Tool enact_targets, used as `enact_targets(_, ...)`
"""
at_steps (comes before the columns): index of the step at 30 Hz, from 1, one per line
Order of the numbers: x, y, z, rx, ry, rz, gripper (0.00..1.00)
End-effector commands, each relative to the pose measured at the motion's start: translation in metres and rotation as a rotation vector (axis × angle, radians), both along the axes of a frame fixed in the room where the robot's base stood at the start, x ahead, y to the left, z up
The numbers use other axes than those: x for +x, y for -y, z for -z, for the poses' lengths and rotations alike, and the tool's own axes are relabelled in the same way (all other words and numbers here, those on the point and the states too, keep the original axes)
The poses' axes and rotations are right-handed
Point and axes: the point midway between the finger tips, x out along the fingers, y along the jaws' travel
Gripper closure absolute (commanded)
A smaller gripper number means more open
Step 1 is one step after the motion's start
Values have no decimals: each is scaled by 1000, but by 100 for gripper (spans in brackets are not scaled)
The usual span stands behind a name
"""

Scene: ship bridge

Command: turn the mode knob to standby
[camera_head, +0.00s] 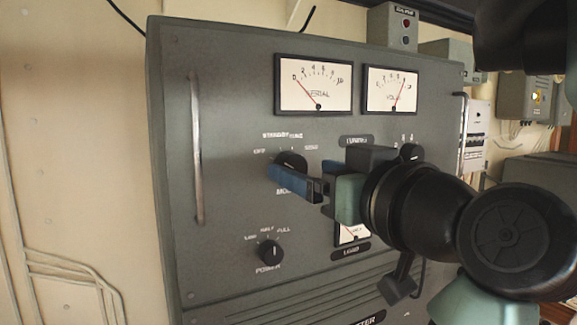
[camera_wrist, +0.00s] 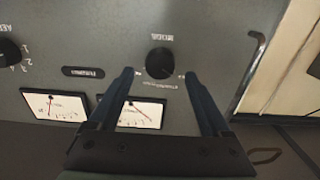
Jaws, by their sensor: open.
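The mode knob (camera_head: 291,158) is a round black knob on the grey panel, with OFF at its left, STANDBY and TUNE above, and another position label at its right. My gripper (camera_head: 286,177) is in front of it, and the blue fingers hide its lower part and some of the MODE label. In the wrist view the panel appears upside down. There the mode knob (camera_wrist: 159,62) lies between the fingertips of my open gripper (camera_wrist: 161,74), with a gap on each side. I cannot tell where its pointer is set.
A power knob (camera_head: 270,252) sits below, and a long vertical handle (camera_head: 196,148) stands out at the left. Two dial meters (camera_head: 313,85) (camera_head: 391,90) are above. A load meter (camera_head: 352,235) is partly hidden by my arm. Another knob (camera_wrist: 9,52) shows at the wrist view's left edge.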

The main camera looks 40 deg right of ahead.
Motion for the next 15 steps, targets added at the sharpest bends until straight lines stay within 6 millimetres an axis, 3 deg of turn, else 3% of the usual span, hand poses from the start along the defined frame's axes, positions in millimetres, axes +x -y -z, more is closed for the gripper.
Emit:
enact_targets(6, 22, 5, 0, 0, -1, -1, 18)
enact_targets(15, 26, 6, 0, 0, 1, 0, 18)
